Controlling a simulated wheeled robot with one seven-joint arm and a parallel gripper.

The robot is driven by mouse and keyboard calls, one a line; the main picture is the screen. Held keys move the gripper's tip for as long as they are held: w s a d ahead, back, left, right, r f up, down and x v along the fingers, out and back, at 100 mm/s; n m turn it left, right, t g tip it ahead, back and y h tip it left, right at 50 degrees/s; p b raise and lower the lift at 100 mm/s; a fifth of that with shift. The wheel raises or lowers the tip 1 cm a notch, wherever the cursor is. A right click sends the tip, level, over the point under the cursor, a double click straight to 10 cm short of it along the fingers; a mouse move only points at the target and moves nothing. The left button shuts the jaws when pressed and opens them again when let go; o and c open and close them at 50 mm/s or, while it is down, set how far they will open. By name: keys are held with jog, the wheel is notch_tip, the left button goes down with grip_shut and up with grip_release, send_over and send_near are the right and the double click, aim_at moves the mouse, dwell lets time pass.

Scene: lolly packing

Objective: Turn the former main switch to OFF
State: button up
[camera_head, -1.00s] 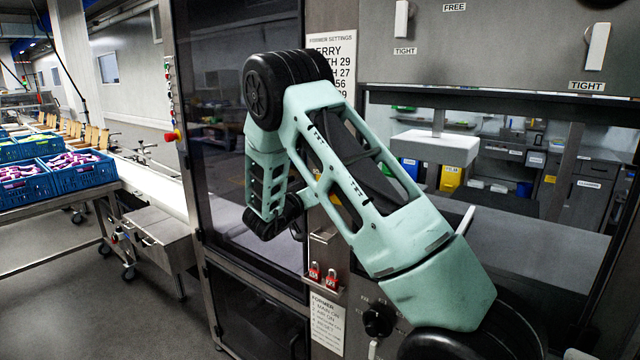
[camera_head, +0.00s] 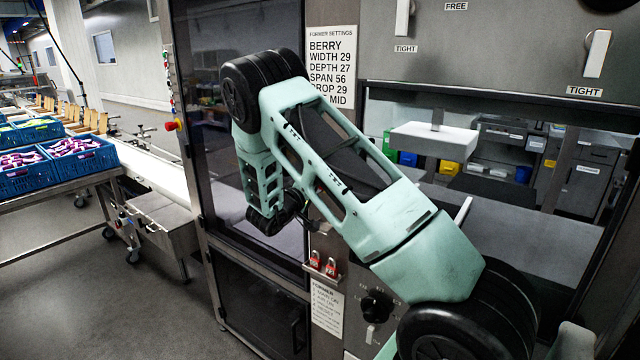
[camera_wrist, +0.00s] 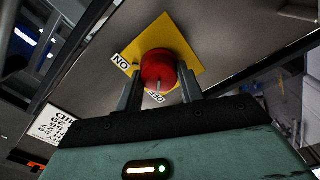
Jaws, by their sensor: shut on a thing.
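The former main switch is a red knob (camera_wrist: 159,70) on a yellow plate (camera_wrist: 187,40) in the wrist view. An ON label (camera_wrist: 120,62) sits at the plate's left, and an OFF label (camera_wrist: 156,97) shows below the knob. A pale mark on the knob lies on the side toward the OFF label. My gripper (camera_wrist: 159,82) has a finger on each side of the knob and is shut on it. In the head view my arm hides the switch and my gripper.
A settings sheet (camera_head: 331,65) hangs on the machine's post. Red padlocks (camera_head: 322,264) hang below, above a former list (camera_head: 327,308) and a black dial (camera_head: 376,306). A dark glass door (camera_head: 225,130) stands left of the post. Blue crates (camera_head: 85,165) stand farther left, with open floor before them.

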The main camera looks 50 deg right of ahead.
dwell(0.3)
jog(key=o, duration=1)
jog(key=shift+d, duration=0.1)
jog(key=shift+s+a+f+b, duration=0.15)
jog(key=shift+a+b, duration=1.1)
jog(key=shift+a, duration=1.65)
jog(key=shift+s+a+b, duration=0.3)
jog(key=shift+a+b, duration=0.95)
jog(key=shift+a, duration=1.7)
jog(key=shift+s+a+f+b, duration=0.15)
jog(key=shift+a+b, duration=1.1)
jog(key=shift+a, duration=1.65)
jog(key=shift+r, duration=0.1)
